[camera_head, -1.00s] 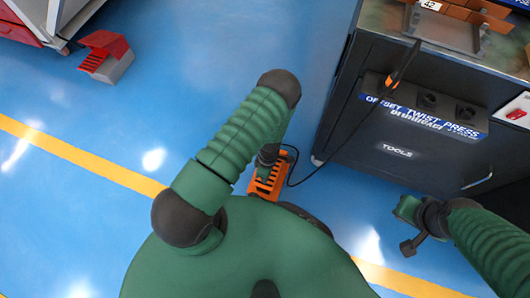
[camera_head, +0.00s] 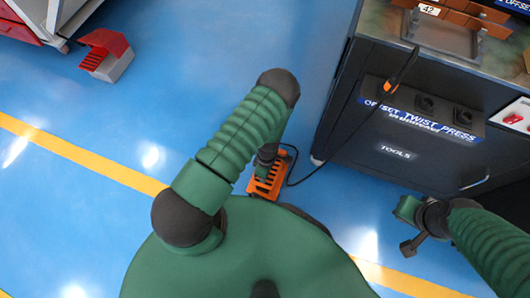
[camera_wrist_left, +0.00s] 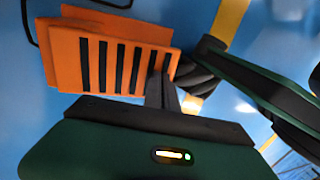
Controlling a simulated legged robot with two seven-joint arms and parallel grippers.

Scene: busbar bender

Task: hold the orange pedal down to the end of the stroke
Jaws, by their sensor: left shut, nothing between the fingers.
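The orange pedal (camera_head: 264,187) with dark slots lies on the blue floor, left of the press cabinet. My left arm reaches down over it and partly hides it in the head view. In the left wrist view the pedal's slotted plate (camera_wrist_left: 88,62) fills the upper left, with a second orange plate behind it. My left gripper (camera_wrist_left: 160,85) is shut and empty, its fingers reaching to the right end of the slotted plate. They look to be on or just over it; contact is hard to tell. My right gripper (camera_head: 408,228) hangs beside the cabinet, away from the pedal; its finger opening is unclear.
The dark press cabinet (camera_head: 390,151) stands at the right. A black cable (camera_head: 305,174) runs by the pedal. A red and grey pedal box (camera_head: 106,56) lies on the floor at the upper left.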

